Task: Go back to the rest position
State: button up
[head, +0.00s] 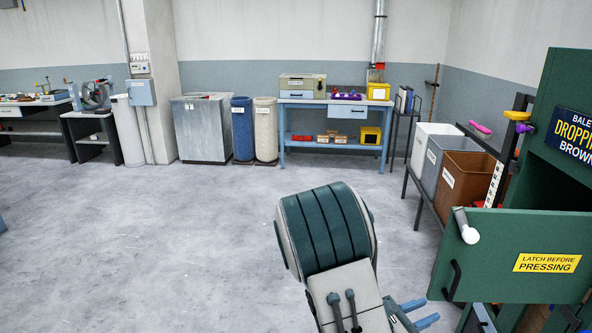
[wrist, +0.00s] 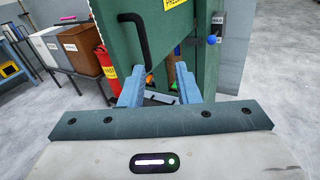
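My gripper (head: 420,313) is at the lower right of the head view, just left of and below the green press door (head: 500,262). In the wrist view my gripper (wrist: 160,88) has its two blue fingers apart, with nothing visible between them. The press door (wrist: 115,40) with its black handle (wrist: 138,38) stands just ahead of the fingers. The handle also shows in the head view (head: 454,281). I cannot tell the exact distance between fingertips and door.
The door carries a yellow label (head: 547,263) and a white-ended lever (head: 466,226). Bins (head: 460,178) stand on a rack at the right. A blue bench (head: 335,103) and a blue barrel (head: 242,130) stand along the back wall. The floor (head: 150,250) at the left is clear.

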jog(key=s+a+r+m+g+y, duration=0.25)
jog(key=s+m+g+y, duration=0.5)
jog(key=s+m, duration=0.5)
jog(key=a+r+m+t+y, duration=0.2)
jog(key=a+r+m+y, duration=0.1)
jog(key=a, duration=0.4)
jog(key=a+r+m+t+y, duration=0.3)
jog(key=a+m+y, duration=0.2)
jog(key=a+y, duration=0.1)
jog(key=shift+a, duration=0.75)
jog(key=shift+s+d+m, duration=0.1)
jog(key=shift+d+m, duration=0.05)
jog(key=shift+m, duration=0.1)
